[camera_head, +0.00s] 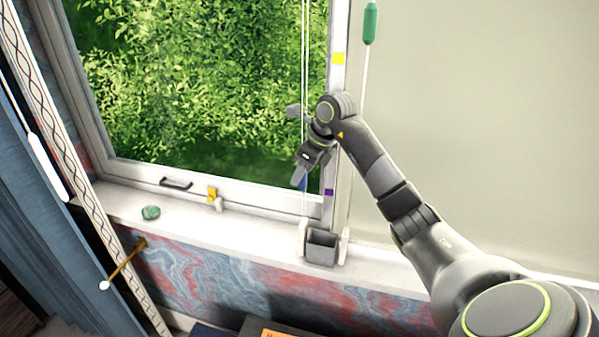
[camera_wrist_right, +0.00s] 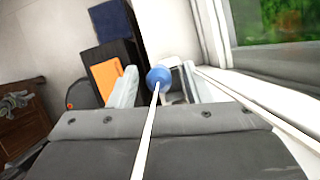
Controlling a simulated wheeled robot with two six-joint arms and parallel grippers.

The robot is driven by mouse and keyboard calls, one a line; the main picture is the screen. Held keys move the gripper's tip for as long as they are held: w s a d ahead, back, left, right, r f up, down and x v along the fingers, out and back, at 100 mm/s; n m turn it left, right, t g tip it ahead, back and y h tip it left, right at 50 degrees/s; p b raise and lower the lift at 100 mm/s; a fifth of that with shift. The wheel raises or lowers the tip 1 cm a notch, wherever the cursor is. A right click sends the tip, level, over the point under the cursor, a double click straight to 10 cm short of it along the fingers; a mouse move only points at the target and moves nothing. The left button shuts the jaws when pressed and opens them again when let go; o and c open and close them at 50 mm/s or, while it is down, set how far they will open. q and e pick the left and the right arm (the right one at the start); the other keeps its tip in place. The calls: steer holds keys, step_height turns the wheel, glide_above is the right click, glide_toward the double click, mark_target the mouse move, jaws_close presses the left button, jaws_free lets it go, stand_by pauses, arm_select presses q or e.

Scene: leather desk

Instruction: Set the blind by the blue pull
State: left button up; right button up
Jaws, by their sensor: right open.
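The blue pull (camera_wrist_right: 160,77) hangs on a white cord and shows in the right wrist view between the two fingertips of my right gripper (camera_wrist_right: 162,86). In the head view only a small part of the blue pull (camera_head: 303,185) shows beside a finger. My right gripper (camera_head: 304,172) is open there, in front of the window, with its fingers pointing down; I see no firm contact with the pull. A pale blind (camera_head: 480,130) covers the right-hand window. The left-hand window pane is uncovered. My left gripper is not in view.
A green pull (camera_head: 370,24) hangs in front of the pale blind. A yellow mark (camera_head: 338,59) and a purple mark (camera_head: 329,192) are on the frame post. A grey holder (camera_head: 321,247) and a green stone (camera_head: 151,212) are on the sill. A patterned strap (camera_head: 70,150) and blue curtain are at left.

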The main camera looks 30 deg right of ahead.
steer(key=shift+p+x, duration=0.3)
steer(key=shift+x, duration=1.1)
steer(key=shift+c, duration=0.4)
jaws_close()
